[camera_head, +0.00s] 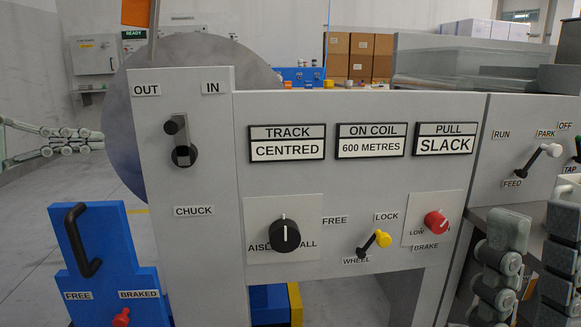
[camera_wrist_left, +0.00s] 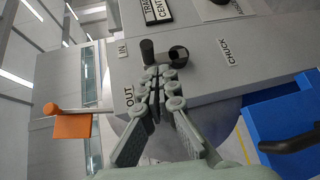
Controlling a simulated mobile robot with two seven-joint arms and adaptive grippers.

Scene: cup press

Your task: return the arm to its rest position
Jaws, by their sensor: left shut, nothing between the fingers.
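My left gripper (camera_head: 98,140) comes in from the left in the head view, shut and empty, apart from the grey machine panel (camera_head: 215,230). In the left wrist view my left gripper (camera_wrist_left: 160,74) has its fingertips together, overlapping the area just below the chuck lever in the picture. The chuck lever (camera_head: 171,127), with a black knob, sits between the OUT and IN labels; it also shows in the left wrist view (camera_wrist_left: 147,50). My right gripper (camera_head: 526,285) is at the lower right, its fingers apart, partly cut off by the frame.
A blue unit (camera_head: 110,255) with a black handle stands at the lower left. A large grey disc (camera_head: 125,110) is behind the panel. The panel carries a black dial (camera_head: 285,236), a yellow lever (camera_head: 382,239) and a red knob (camera_head: 435,221). Open floor lies at the left.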

